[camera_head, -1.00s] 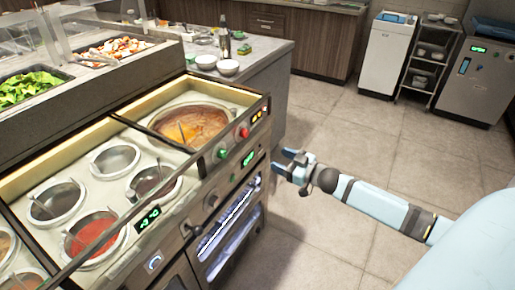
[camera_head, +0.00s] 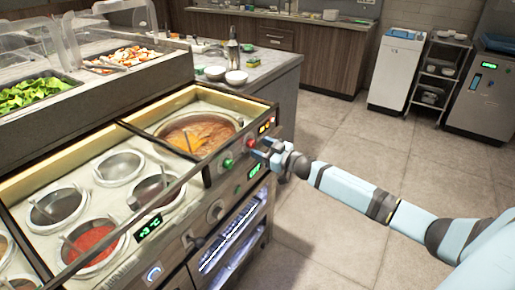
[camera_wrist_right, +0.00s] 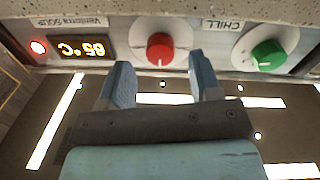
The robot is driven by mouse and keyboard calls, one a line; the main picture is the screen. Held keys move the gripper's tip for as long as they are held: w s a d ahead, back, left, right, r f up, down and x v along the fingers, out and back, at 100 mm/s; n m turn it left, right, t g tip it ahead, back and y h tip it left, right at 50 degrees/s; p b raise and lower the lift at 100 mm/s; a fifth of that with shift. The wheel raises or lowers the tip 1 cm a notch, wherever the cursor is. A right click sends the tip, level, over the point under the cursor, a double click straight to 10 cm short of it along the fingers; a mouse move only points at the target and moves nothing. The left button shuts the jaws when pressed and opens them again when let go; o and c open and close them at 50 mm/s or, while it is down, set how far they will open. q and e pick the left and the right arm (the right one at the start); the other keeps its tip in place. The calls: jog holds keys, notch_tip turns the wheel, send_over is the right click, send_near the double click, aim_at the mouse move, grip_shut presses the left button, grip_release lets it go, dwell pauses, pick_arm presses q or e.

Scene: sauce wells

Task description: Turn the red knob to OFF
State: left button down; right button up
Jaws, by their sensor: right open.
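The red knob (camera_wrist_right: 160,49) is on the front panel of the counter, with a light mark on its lower part in the right wrist view. In the head view the red knob (camera_head: 250,142) sits right at my right gripper's tips. My right gripper (camera_wrist_right: 162,82) is open, its two blue fingers pointing at the panel on either side of and just below the knob. It appears apart from the knob and empty. It also shows in the head view (camera_head: 262,152). My left gripper is not in view.
A green knob (camera_wrist_right: 267,55) under a CHILL label is to the right of the red one in the wrist view. A display reading 65 °C (camera_wrist_right: 82,48) and a red light (camera_wrist_right: 38,47) are to the left. A soup well (camera_head: 200,133) lies behind the panel.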

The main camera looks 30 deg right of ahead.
jog(key=shift+x, duration=1)
jog(key=c, duration=0.9)
jog(key=shift+c, duration=0.2)
